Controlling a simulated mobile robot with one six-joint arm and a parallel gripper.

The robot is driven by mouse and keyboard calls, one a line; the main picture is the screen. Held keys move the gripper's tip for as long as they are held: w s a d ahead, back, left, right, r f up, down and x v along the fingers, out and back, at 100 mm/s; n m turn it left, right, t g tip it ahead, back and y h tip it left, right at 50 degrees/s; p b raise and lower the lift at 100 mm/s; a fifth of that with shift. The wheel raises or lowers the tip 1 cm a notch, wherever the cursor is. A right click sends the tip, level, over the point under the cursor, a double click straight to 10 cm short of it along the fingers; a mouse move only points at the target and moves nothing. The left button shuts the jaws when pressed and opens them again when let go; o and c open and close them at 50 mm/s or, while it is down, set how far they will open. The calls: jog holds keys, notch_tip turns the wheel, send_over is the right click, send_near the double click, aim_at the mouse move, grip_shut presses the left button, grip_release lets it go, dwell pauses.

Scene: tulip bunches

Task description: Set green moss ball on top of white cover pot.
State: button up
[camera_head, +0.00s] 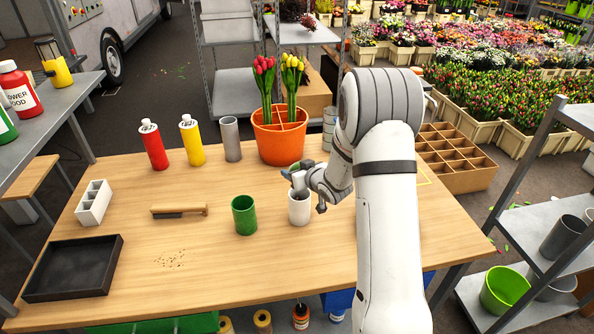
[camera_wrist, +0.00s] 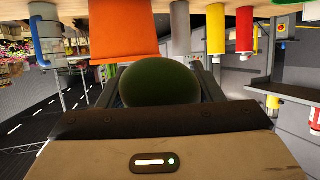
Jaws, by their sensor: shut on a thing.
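The white cover pot (camera_head: 299,210) stands upright on the wooden table, in the middle of the head view. My gripper (camera_head: 303,184) is at the pot's rim, in front of and above its opening as seen there. In the wrist view the dark green moss ball (camera_wrist: 160,82) sits between the fingers of my gripper (camera_wrist: 160,88), which is shut on it. In the head view the ball is mostly hidden by the gripper, so I cannot tell whether it touches the pot.
A green pot (camera_head: 245,216) stands just left of the white pot. Behind are an orange planter (camera_head: 280,140) with tulip bunches, a grey cylinder (camera_head: 231,139), a yellow bottle (camera_head: 192,142) and a red bottle (camera_head: 153,146). A brush (camera_head: 180,211) and black tray (camera_head: 73,268) lie left.

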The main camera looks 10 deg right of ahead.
jog(key=shift+f, duration=0.15)
jog(key=shift+f+b, duration=3.1)
jog(key=shift+b, duration=0.05)
jog(key=o, duration=1.1)
jog(key=shift+c, duration=0.2)
jog(key=shift+s, duration=0.1)
jog(key=b+v, duration=0.1)
jog(key=v, duration=0.6)
jog(key=shift+s+r, duration=0.15)
jog(key=shift+s, duration=0.15)
jog(key=shift+d, duration=0.15)
